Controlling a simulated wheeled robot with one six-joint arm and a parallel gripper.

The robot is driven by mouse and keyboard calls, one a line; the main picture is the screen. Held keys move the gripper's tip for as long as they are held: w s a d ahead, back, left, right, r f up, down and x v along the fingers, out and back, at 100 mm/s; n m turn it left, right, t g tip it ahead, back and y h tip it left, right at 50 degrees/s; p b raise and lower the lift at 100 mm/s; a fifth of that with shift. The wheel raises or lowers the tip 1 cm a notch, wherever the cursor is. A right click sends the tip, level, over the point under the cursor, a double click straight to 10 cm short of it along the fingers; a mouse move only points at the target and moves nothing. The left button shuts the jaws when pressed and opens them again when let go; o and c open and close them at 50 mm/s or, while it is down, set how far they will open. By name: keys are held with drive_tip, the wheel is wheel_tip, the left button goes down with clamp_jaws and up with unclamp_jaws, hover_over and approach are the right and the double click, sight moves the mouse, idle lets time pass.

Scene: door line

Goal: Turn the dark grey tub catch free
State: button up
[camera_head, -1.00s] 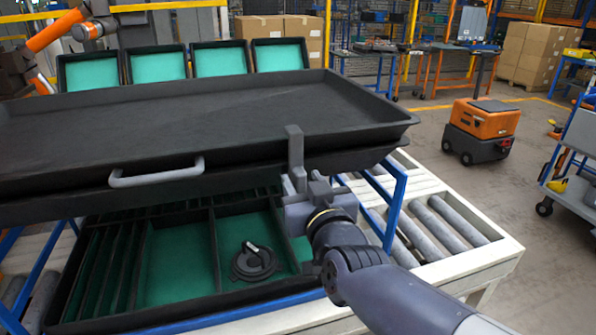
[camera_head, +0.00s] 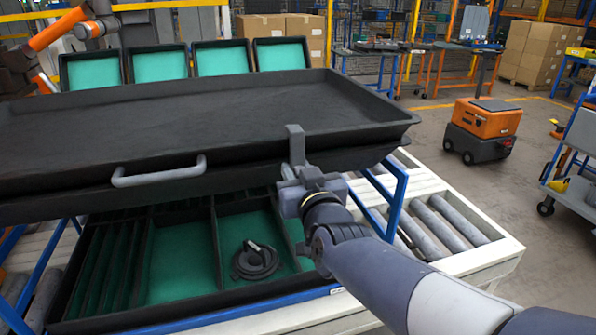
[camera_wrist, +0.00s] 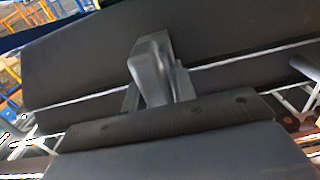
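The dark grey tub catch (camera_head: 295,143) stands upright against the front edge of the big black tub, near its right front corner. In the wrist view the catch (camera_wrist: 150,72) is a blunt grey lever in front of the black tub wall. My gripper (camera_head: 291,178) is right at the catch, just below its upper end. In the wrist view my gripper's fingers (camera_wrist: 157,92) lie on either side of the catch's lower part. I cannot tell whether they press on it or stand a little apart.
The black tub (camera_head: 200,115) has a light grey handle (camera_head: 160,175) left of the catch. Below it is a green-lined tray (camera_head: 182,262) with a dark ring-shaped item (camera_head: 256,260). A roller conveyor (camera_head: 450,220) lies right. An orange cart (camera_head: 484,120) stands on open floor beyond.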

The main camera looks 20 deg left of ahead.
clamp_jaws()
drive_tip(key=shift+f+m+b, duration=0.1)
drive_tip(key=shift+m+b, duration=0.2)
drive_tip(key=shift+b, duration=0.1)
drive_tip(key=m+b, duration=0.2)
drive_tip(key=shift+d+f+m+b, duration=0.15)
drive_tip(key=shift+m+b, duration=0.25)
drive_tip(key=m+b, duration=0.2)
drive_tip(key=m, duration=0.1)
drive_tip(key=m+b, duration=0.2)
drive_tip(key=shift+w+d+f, duration=0.15)
drive_tip(key=shift+w+d, duration=0.1)
drive_tip(key=shift+d, duration=0.05)
drive_tip(key=m+b, duration=0.1)
drive_tip(key=m, duration=0.1)
drive_tip(key=m+b, duration=0.1)
drive_tip(key=m, duration=0.2)
drive_tip(key=shift+w+d+f, duration=0.1)
drive_tip(key=shift+f, duration=0.1)
drive_tip(key=shift+f+m+b, duration=0.2)
drive_tip(key=shift+m+b, duration=0.8)
drive_tip(key=shift+m, duration=1.3)
drive_tip(key=o, duration=0.5)
unclamp_jaws()
drive_tip(key=shift+d, duration=0.1)
